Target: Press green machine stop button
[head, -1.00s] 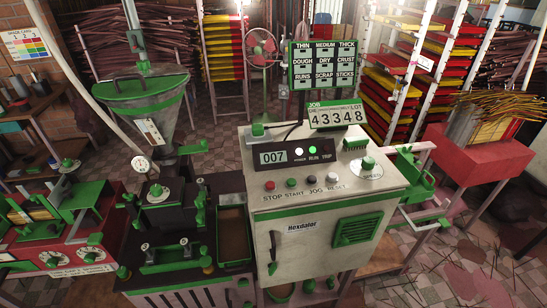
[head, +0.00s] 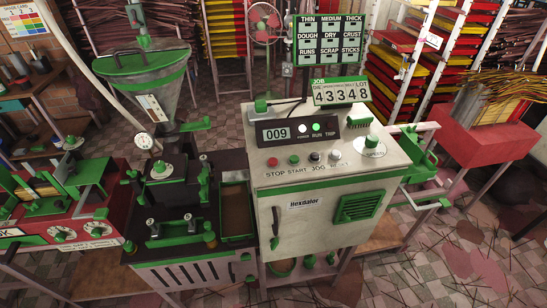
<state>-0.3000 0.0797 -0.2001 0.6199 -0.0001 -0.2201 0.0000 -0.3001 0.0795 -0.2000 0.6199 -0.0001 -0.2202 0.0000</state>
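The green machine in the middle is a cream control cabinet (head: 330,212) with green trim and a sloped top panel. The red stop button (head: 273,161) is at the left end of the button row, above the word STOP. To its right are the green start button (head: 294,160), the dark jog button (head: 315,157) and the white reset button (head: 335,155). The white power lamp and the green run lamp (head: 316,127) are lit. Neither of my grippers is in view.
A green-rimmed hopper (head: 145,75) and dark extruder body stand left of the cabinet. A red machine (head: 65,210) is further left. A green speed knob (head: 372,141) is at the panel's right. A job board (head: 340,91) rises behind. The space above the buttons is clear.

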